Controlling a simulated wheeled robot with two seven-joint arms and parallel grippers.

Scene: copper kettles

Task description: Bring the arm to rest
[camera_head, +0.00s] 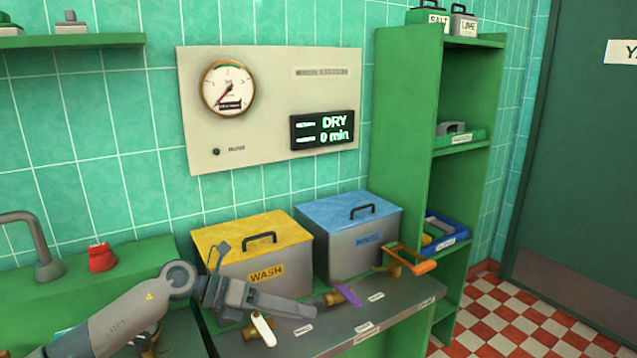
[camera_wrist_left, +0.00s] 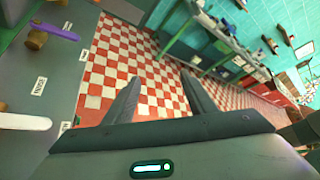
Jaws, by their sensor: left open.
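My left arm (camera_head: 125,317) comes in from the lower left in the head view. Its gripper (camera_head: 306,312) is above the front of the grey counter, in front of the yellow-lidded WASH box (camera_head: 252,248). In the left wrist view the two fingers (camera_wrist_left: 160,98) stand apart with nothing between them, over the red and white checkered floor (camera_wrist_left: 137,65). A white-handled valve (camera_head: 263,329) is just below the gripper, and a purple-handled valve (camera_head: 348,294) is to its right. My right gripper is not in view.
A blue-lidded box (camera_head: 350,228) stands beside the WASH box. An orange-handled valve (camera_head: 412,260) is at the counter's right. A green shelf (camera_head: 405,130) stands right of the counter. A wall panel (camera_head: 270,105) reads "DRY 0 min". A tap (camera_head: 38,245) is at left.

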